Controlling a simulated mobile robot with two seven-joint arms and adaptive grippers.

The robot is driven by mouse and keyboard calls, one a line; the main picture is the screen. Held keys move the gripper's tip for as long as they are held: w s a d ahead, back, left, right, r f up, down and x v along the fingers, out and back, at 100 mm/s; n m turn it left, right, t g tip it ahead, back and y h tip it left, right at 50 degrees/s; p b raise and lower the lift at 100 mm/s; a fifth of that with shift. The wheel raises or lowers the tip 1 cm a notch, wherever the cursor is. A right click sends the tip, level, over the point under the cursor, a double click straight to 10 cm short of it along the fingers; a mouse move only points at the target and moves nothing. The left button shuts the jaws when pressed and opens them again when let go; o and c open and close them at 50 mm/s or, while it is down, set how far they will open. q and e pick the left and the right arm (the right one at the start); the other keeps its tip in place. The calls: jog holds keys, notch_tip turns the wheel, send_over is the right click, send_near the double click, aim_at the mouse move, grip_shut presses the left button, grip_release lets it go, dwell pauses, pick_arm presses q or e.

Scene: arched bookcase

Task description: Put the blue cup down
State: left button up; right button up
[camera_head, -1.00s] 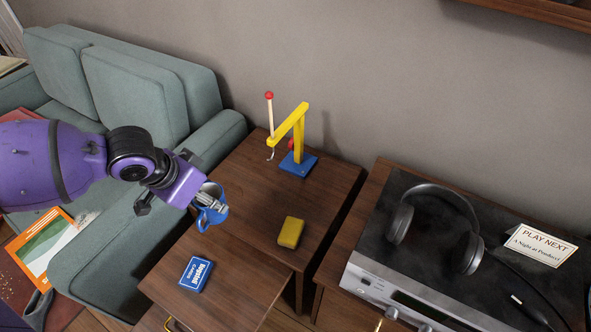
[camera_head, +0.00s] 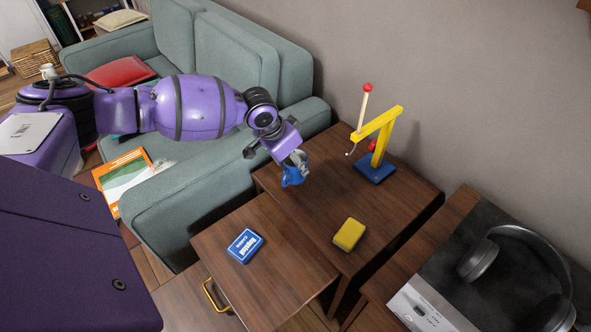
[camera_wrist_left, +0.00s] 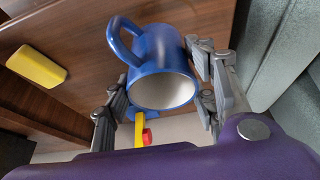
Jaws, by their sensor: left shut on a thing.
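The blue cup (camera_head: 291,177) is in my left gripper (camera_head: 297,163), near the back left part of the wooden side table (camera_head: 310,215), by the sofa arm. In the left wrist view the cup (camera_wrist_left: 165,68) sits between the two grey fingers, with its pale inside facing the camera and its handle to the upper left. I cannot tell whether the cup touches the tabletop. My right gripper is not in view.
A yellow block (camera_head: 349,234) and a toy crane (camera_head: 376,171) with a blue base stand on the table. A blue card box (camera_head: 244,246) lies on the lower front table. Headphones (camera_head: 480,260) rest on a unit at right. A green-grey sofa (camera_head: 215,190) borders the left.

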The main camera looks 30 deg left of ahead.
aim_at(295, 169)
pick_arm(q)
jog(key=shift+w+f, duration=0.4)
notch_tip(295, 169, down, 3)
jog(key=shift+f+b, duration=0.1)
jog(key=shift+b, duration=0.4)
jog(key=shift+a, duration=0.1)
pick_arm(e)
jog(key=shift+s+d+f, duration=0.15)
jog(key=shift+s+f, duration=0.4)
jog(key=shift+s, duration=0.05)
pick_arm(q)
jog(key=o, duration=1.4)
jog(key=shift+f, duration=0.1)
jog(key=shift+c, duration=0.2)
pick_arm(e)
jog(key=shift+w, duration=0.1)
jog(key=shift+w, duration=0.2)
